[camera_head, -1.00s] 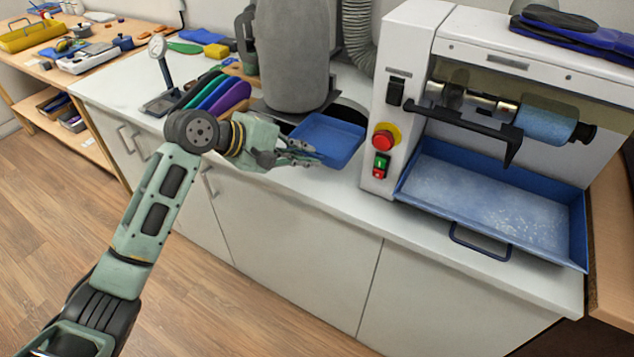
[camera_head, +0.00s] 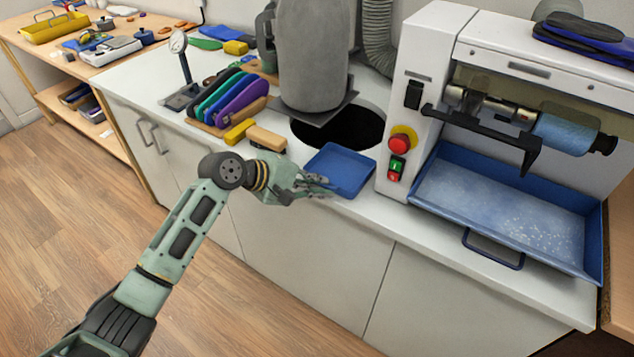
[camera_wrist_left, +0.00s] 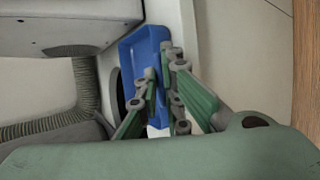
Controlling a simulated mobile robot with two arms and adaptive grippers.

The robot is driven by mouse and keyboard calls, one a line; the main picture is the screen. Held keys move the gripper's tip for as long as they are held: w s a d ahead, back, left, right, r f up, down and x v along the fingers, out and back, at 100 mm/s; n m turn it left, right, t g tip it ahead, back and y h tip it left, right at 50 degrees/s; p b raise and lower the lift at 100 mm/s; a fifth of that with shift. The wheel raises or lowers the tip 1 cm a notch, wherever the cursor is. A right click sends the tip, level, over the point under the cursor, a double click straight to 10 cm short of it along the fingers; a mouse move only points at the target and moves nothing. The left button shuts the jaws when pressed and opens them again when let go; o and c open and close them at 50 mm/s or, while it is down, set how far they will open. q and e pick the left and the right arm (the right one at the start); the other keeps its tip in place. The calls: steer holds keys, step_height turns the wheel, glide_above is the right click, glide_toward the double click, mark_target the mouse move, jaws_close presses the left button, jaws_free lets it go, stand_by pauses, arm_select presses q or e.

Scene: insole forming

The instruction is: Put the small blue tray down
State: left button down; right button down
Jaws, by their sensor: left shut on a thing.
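The small blue tray (camera_head: 343,169) is at the front of the white counter, between the round dark opening and the sanding machine. It looks level and at or very near the counter top; I cannot tell whether it touches. My left gripper (camera_head: 322,184) is shut on the tray's near left edge. In the left wrist view the tray (camera_wrist_left: 147,47) lies beyond the fingers of my left gripper (camera_wrist_left: 168,62), which partly hide it. My right gripper is not in view.
The sanding machine (camera_head: 411,60) with its large blue dust tray (camera_head: 509,208) stands right of the tray. A rack of coloured insoles (camera_head: 238,100), a tan block (camera_head: 266,138) and a grey cylinder (camera_head: 313,55) stand behind and left. The counter's front edge is close to the gripper.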

arm_select(q)
steer(key=c, duration=1.9)
jaws_free()
steer(key=shift+f, duration=0.1)
